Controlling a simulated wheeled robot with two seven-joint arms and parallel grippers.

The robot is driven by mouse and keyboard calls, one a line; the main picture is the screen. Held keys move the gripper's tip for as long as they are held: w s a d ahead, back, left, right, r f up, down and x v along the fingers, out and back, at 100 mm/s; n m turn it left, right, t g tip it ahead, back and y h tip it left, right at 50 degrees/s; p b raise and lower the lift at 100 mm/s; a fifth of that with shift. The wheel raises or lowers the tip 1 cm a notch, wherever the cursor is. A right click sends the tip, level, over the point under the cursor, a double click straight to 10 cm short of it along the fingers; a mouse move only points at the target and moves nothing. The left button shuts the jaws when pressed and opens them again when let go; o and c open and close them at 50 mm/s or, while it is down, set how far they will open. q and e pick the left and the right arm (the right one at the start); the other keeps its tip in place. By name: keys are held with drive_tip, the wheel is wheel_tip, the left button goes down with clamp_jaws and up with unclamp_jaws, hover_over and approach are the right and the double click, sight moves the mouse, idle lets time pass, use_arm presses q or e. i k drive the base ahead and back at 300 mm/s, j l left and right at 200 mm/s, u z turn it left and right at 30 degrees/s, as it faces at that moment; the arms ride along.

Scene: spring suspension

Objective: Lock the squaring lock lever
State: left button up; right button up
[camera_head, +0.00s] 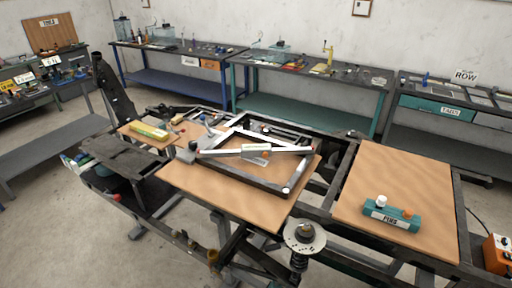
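The squaring lock lever cannot be picked out with certainty. A dark rectangular frame (240,183) lies on the brown board in the middle. A long pale bar (225,152) lies across it, with a grey plate (250,158) and a small orange part (267,152) near its middle. Another pale bar (262,136) runs at an angle behind it. I cannot tell which of these parts is the lever, or whether it is locked. Neither of my grippers shows in the head view.
A teal block labelled PINS (392,215) sits on the right brown board (400,170), which is otherwise clear. A coil spring with a round plate (304,236) stands at the front. A yellow item (149,131) lies on the left board. Workbenches (180,82) line the walls.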

sight(203, 117)
drive_tip(key=i+j+z, duration=0.1)
drive_tip(key=j, duration=0.35)
drive_tip(key=i+j+z, duration=0.1)
drive_tip(key=j, duration=0.35)
drive_tip(key=i+j+z, duration=0.15)
drive_tip(key=j, duration=0.3)
